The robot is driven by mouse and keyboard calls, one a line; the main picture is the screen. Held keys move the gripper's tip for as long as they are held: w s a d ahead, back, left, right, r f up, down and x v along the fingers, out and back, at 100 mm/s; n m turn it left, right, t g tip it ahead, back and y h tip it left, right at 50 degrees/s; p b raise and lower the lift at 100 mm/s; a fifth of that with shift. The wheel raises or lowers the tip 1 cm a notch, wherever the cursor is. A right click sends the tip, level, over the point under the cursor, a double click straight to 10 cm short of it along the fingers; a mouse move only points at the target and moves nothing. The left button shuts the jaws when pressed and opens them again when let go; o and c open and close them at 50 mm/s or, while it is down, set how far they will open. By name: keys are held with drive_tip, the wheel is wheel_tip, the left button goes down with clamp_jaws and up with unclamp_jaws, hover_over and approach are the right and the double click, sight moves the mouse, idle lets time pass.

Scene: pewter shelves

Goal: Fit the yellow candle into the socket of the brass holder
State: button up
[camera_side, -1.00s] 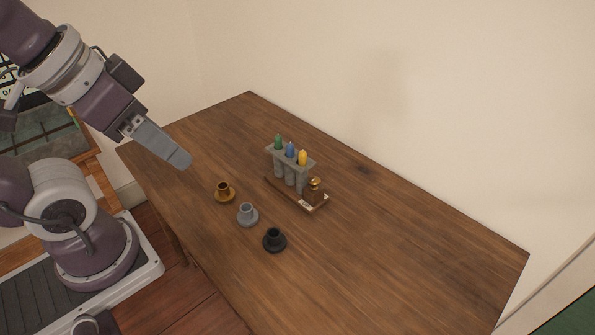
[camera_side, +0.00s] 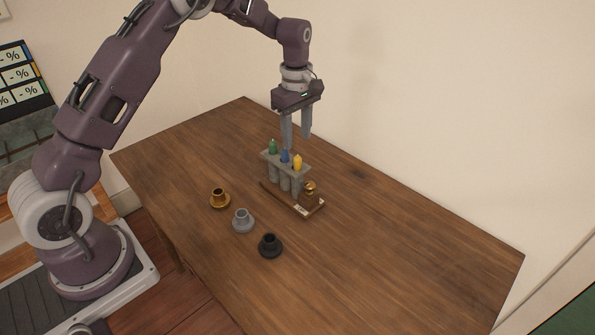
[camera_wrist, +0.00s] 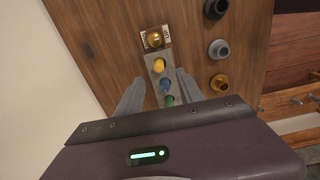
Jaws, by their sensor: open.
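The yellow candle (camera_side: 297,162) stands upright in the right end of a grey rack (camera_side: 271,157), beside a blue candle (camera_side: 285,156) and a green candle (camera_side: 273,147). In the wrist view the yellow candle (camera_wrist: 158,65) is farthest from my gripper's base. The brass holder (camera_side: 219,200) stands on the table left of the rack, its socket empty; it also shows in the wrist view (camera_wrist: 220,83). My gripper (camera_side: 297,146) is open and empty above the rack, pointing down. In the wrist view its fingers (camera_wrist: 158,84) lie on either side of the candle row.
A grey holder (camera_side: 242,222) and a black holder (camera_side: 270,247) stand in line with the brass one. A small wooden block with a brass knob (camera_side: 311,190) sits close to the rack's right end. The table (camera_side: 400,250) is clear to the right.

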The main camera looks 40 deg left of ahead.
sight(297, 156)
wheel_tip(297, 156, down, 8)
drive_tip(key=shift+w+r, duration=0.1)
drive_tip(key=shift+w, duration=0.05)
clamp_jaws()
